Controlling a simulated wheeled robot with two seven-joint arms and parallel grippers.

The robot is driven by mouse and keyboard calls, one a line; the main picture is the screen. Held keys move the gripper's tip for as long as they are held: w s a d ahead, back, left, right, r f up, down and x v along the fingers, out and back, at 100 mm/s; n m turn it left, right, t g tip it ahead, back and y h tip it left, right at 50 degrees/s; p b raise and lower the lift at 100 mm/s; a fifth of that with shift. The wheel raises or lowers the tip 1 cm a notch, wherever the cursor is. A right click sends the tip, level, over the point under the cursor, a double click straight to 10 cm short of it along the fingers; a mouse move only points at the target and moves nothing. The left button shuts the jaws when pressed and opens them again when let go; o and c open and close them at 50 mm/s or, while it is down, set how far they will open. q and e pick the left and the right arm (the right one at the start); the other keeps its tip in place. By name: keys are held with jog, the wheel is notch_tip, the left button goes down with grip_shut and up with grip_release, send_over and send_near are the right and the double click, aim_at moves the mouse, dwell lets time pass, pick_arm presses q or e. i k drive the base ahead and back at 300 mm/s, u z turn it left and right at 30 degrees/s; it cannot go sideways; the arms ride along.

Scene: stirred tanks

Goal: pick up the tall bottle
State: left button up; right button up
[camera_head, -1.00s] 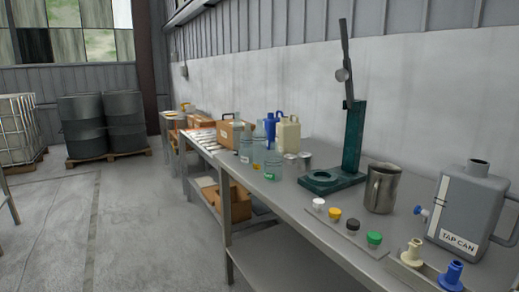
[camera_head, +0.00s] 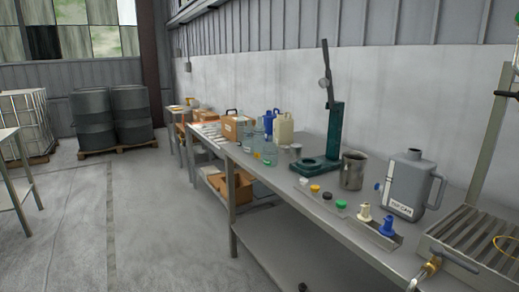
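A group of clear, pale blue-green glass vessels stands on the long grey bench (camera_head: 310,195), left of the green press stand. The one at the back, with a narrow neck (camera_head: 268,122), looks the tallest and seems to be the tall bottle. It is upright and its lower part is partly hidden by the clear vessels in front, one at the left (camera_head: 257,145) and one with a green mark (camera_head: 270,157). They are small in the view, so their exact shapes are hard to tell. Neither of my grippers is clearly in view.
Near the bottles stand a blue jug (camera_head: 276,118), a cream jug (camera_head: 284,128) and a brown case (camera_head: 237,128). To the right are the green press stand (camera_head: 334,135), a metal mug (camera_head: 353,170), coloured caps, a grey tap can (camera_head: 408,182) and a slatted tray (camera_head: 478,240).

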aim_at(258, 129)
jog(key=u, duration=1.1)
jog(key=i, duration=2.5)
jog(key=z, duration=1.4)
jog(key=i, duration=0.75)
jog(key=z, duration=0.55)
